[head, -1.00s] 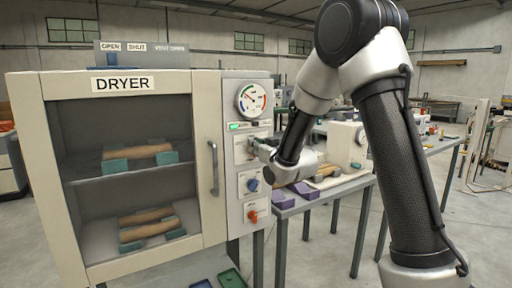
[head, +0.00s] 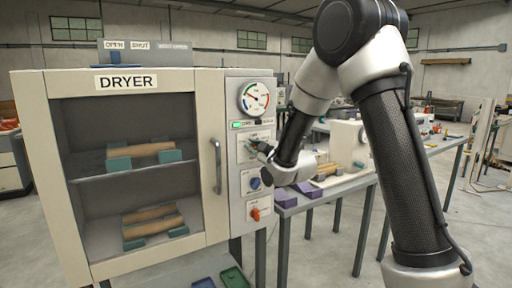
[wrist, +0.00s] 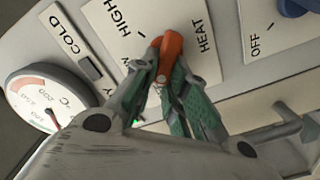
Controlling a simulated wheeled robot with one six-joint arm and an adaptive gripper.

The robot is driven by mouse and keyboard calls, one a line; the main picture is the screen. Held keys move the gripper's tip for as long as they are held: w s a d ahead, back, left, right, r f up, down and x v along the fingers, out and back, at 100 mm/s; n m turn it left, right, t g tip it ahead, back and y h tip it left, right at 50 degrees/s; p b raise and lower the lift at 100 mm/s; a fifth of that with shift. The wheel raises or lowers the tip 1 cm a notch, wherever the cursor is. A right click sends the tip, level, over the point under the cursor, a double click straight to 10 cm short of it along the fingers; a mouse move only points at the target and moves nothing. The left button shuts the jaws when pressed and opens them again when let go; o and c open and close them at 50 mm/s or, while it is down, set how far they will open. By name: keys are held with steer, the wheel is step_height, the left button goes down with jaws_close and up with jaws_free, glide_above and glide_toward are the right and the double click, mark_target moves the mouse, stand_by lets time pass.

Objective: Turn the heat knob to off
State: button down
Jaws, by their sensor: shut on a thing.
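The heat knob (wrist: 171,48) is orange and sits on a pale plate marked HEAT and HIGH in the wrist view. My gripper (wrist: 166,78) has its green-padded fingers closed on either side of the knob and touching it. The lower part of the knob is hidden between the fingers, and I cannot read its exact setting. In the head view my gripper (head: 257,148) is at the upper plate of the dryer's control panel (head: 233,182), below the gauge. There the gripper covers most of the heat knob.
A round gauge (head: 256,97) is above, with a lit green indicator (head: 237,125) under it. A blue knob (head: 254,183) and an orange-red switch (head: 255,214) are below. The door handle (head: 216,166) stands out left of the panel. A table (head: 346,184) stands to the right.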

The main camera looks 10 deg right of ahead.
steer(key=shift+a+f+n, duration=0.15)
steer(key=shift+f+n, duration=0.05)
steer(key=shift+n, duration=1)
steer(key=c, duration=1.4)
jaws_free()
steer(key=shift+c, duration=0.2)
steer(key=shift+s, duration=0.15)
steer(key=v, duration=0.7)
steer(key=shift+s, duration=0.1)
